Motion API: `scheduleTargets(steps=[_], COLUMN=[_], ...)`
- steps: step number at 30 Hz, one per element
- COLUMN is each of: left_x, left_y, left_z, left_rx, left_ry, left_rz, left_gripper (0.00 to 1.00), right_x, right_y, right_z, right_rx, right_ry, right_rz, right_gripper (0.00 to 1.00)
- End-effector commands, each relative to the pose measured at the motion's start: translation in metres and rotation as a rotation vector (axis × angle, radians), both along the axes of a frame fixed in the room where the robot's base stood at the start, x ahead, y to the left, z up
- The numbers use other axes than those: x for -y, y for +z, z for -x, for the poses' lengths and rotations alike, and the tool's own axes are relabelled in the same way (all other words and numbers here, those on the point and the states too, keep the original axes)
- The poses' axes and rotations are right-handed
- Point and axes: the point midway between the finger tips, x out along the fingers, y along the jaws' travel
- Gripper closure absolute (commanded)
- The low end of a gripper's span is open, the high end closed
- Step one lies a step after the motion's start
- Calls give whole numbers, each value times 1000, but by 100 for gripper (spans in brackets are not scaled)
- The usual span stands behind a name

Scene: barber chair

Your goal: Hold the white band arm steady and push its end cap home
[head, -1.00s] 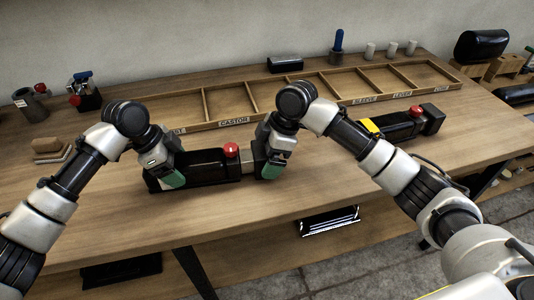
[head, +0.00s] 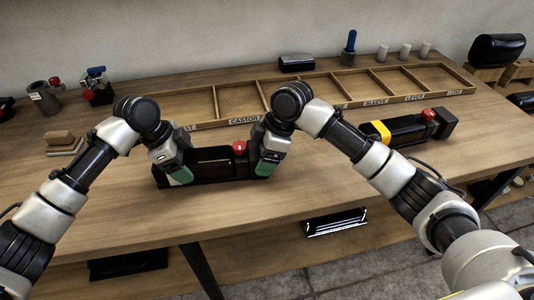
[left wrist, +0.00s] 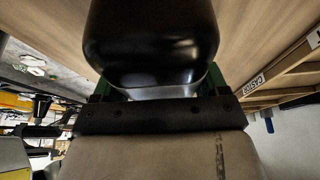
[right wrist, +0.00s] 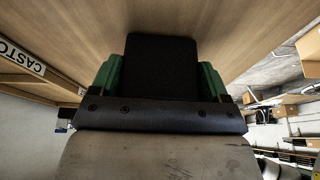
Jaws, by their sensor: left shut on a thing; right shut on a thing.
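The white band arm is a long black armrest (head: 215,164) with a red knob (head: 239,147), lying near the bench's front edge. My left gripper (head: 180,176) is shut on its left end. The left wrist view shows its rounded glossy black body (left wrist: 152,40) with a pale band (left wrist: 165,92) between the green fingers. My right gripper (head: 266,168) is shut on the black end cap at the right end. The right wrist view shows this cap (right wrist: 162,68) square between the green fingers. In the head view the fingers mostly hide the cap, and no clear gap shows beside the body.
A second black arm (head: 408,130) with a yellow band (head: 379,131) lies to the right. A labelled wooden tray (head: 210,124) with empty compartments runs behind. A small clamp (head: 97,85) and a brown block (head: 60,138) stand at the left. The bench's front strip is clear.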

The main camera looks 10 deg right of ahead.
Motion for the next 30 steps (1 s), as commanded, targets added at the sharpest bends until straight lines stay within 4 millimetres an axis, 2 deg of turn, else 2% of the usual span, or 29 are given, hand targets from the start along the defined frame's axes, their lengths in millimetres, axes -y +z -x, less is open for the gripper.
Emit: scheduleTargets(steps=[1, 6, 15, 20, 30], left_x=[4, 4, 2, 2, 2], left_y=[1, 1, 1, 1, 1], left_z=[2, 1, 1, 0, 0], left_rx=[0, 1, 1, 0, 0], left_ry=[-6, -5, -3, -2, -2], left_rz=[6, 5, 4, 4, 4], left_gripper=[71, 71, 71, 71, 71], right_x=[-3, -2, 1, 11, 37], right_y=[1, 1, 7, 30, 93], right_z=[1, 0, 0, 0, 3], right_rx=[0, 1, 3, 6, 3], right_ry=[0, 1, 0, 0, 0], right_rz=[-5, -4, -4, -4, -5], right_gripper=[22, 0, 0, 0, 0])
